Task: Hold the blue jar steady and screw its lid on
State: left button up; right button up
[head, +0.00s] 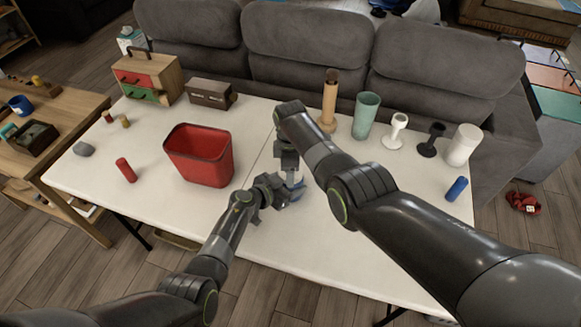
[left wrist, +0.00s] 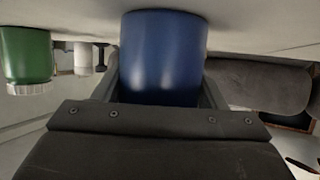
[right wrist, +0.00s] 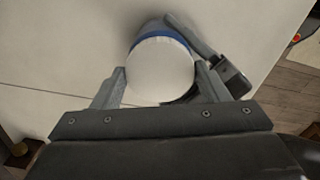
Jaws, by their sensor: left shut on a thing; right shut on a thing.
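The blue jar (left wrist: 162,50) stands on the white table between the fingers of my left gripper (head: 280,194), which is shut on it. In the head view only a little blue of the jar (head: 297,194) shows behind my grippers. The white round lid (right wrist: 160,72) is between the fingers of my right gripper (head: 291,172), which is shut on it from above. In the right wrist view a blue rim of the jar (right wrist: 150,41) shows just past the lid's edge. I cannot tell whether the lid is seated on the jar.
The table's front is clear.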

jog(key=o, duration=1.1)
jog(key=shift+r, duration=2.3)
jog(key=shift+c, duration=0.5)
